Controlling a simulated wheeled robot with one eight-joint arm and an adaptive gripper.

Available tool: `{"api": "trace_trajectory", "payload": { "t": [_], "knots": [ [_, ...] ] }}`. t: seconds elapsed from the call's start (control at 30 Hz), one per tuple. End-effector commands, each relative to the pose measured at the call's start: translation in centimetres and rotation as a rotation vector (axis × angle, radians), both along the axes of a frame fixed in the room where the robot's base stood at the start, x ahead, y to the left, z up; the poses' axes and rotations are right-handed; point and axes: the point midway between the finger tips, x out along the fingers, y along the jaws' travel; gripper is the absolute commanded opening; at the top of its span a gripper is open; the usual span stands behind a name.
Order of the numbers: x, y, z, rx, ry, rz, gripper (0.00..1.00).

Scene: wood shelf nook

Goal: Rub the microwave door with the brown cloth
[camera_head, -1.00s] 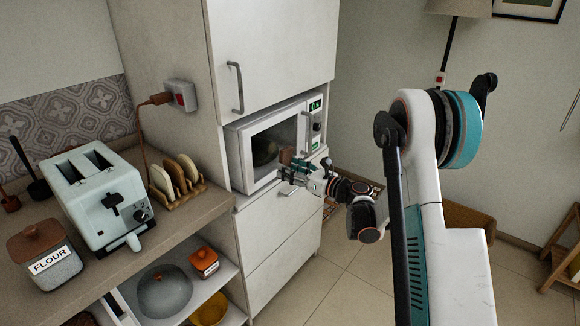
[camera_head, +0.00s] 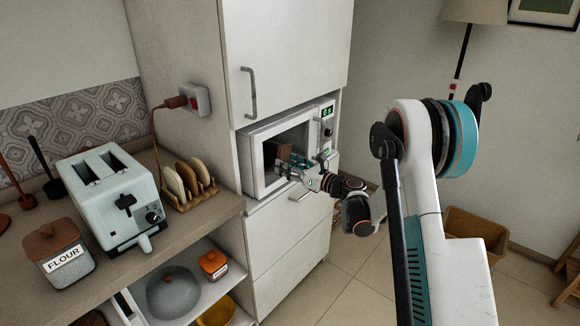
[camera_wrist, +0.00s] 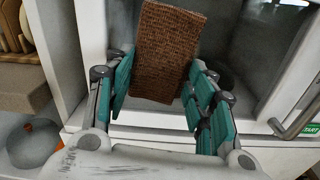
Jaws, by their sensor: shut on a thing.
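The brown cloth (camera_wrist: 168,45) is a woven rectangle held upright between the teal finger pads of my gripper (camera_wrist: 157,82) in the wrist view. In the head view the cloth (camera_head: 284,151) shows at the microwave's dark window, just beyond my gripper (camera_head: 285,169). The microwave door (camera_head: 257,165) is shut, with a white frame and a dark window. In the wrist view the door (camera_wrist: 92,45) lies behind the cloth. The cloth looks at or very near the glass; I cannot tell whether it touches. My fingers partly hide its lower edges.
The microwave sits in a tall white cabinet (camera_head: 290,60), above drawers (camera_head: 285,250). At left, the counter (camera_head: 200,225) holds a toaster (camera_head: 112,195), a toast rack (camera_head: 190,190) and a flour jar (camera_head: 65,258). A wicker basket (camera_head: 475,228) stands on the open floor at right.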

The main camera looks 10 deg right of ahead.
Motion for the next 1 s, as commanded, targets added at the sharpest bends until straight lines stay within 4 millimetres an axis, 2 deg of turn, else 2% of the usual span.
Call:
{"api": "trace_trajectory", "payload": {
  "t": [1.0],
  "knots": [
    [0.92,0.69,-0.03,0.0,0.0,0.001,0.2]
  ]
}}
